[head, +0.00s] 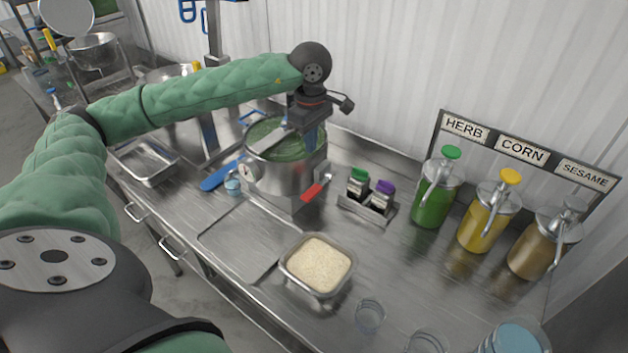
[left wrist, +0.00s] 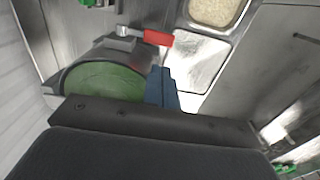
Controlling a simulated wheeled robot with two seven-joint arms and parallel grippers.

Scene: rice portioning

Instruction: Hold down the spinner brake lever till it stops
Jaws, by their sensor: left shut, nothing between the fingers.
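The spinner (head: 278,183) is a steel drum with a green inside, standing on a steel base on the counter. Its red-handled lever (head: 318,188) sticks out at the front right. In the left wrist view the red handle (left wrist: 158,37) lies beyond my fingertips, with a visible gap in the picture. My left gripper (head: 311,140) points down over the right side of the drum, its blue fingers shut and empty. The fingers also show in the left wrist view (left wrist: 162,88), beside the green interior (left wrist: 105,82). My right gripper is not in view.
A steel pan of rice (head: 318,265) stands in front of the spinner. A small rack with green- and purple-capped bottles (head: 368,200) is to its right, then the herb (head: 436,192), corn (head: 489,215) and sesame (head: 544,243) dispensers. A blue handle (head: 220,177) lies left of the drum.

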